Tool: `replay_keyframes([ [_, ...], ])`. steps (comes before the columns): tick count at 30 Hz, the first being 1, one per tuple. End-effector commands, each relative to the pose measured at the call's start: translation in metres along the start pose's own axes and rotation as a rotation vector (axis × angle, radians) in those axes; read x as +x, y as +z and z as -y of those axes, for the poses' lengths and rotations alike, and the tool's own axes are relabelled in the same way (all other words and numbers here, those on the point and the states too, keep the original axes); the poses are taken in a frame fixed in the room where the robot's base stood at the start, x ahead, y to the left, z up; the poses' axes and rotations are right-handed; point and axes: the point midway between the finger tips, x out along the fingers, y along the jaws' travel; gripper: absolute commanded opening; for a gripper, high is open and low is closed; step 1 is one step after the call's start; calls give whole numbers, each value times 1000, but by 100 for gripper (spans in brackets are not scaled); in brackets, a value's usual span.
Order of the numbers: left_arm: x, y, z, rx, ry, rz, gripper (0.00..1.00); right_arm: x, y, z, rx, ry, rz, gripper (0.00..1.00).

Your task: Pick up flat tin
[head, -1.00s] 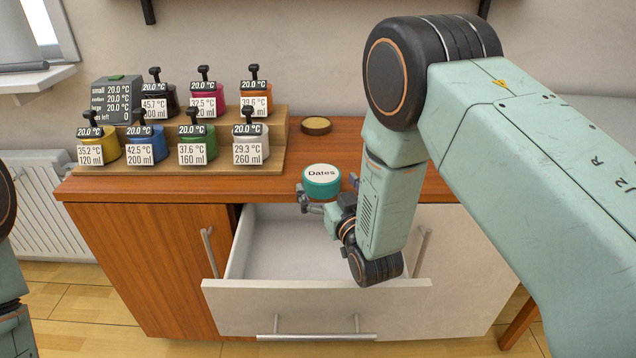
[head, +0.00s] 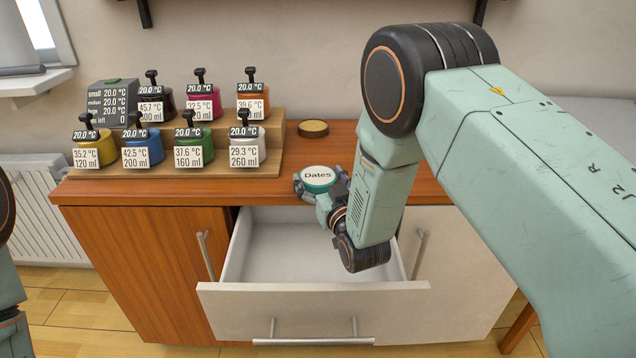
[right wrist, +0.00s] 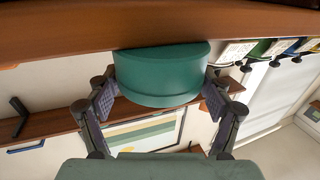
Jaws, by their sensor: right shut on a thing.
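The flat tin (head: 319,177) is round and green with a white lid that reads "Dates". It is at the front edge of the wooden counter, above the open drawer, in the head view. My right gripper (head: 322,190) is shut around its sides. In the right wrist view the green tin (right wrist: 162,76) sits between the two fingers of my right gripper (right wrist: 160,100), with the counter edge right beside it. I cannot tell whether the tin touches the counter. My left gripper is not in view; only part of my left arm shows at the left edge.
An open, empty-looking drawer (head: 285,255) is below the tin. A stepped wooden stand (head: 262,168) with several labelled coloured jars is at the left of the counter (head: 385,190). A small round brown lidded tin (head: 313,128) stands behind the green tin.

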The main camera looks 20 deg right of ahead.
Motion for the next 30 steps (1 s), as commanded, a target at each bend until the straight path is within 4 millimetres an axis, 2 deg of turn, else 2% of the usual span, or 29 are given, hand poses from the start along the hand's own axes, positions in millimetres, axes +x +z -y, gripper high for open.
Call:
replay_keyframes([
  [1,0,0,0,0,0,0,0,0,0,0,0,0,0,57],
  [6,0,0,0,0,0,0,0,0,0,0,0,0,0,43],
  [14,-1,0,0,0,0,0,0,0,-4,0,0,0,-3,43],
  [17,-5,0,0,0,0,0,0,0,-17,0,0,0,-3,43],
  [25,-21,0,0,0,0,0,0,1,-71,0,0,0,-4,43],
  [30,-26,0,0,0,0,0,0,0,-93,0,0,0,-3,43],
])
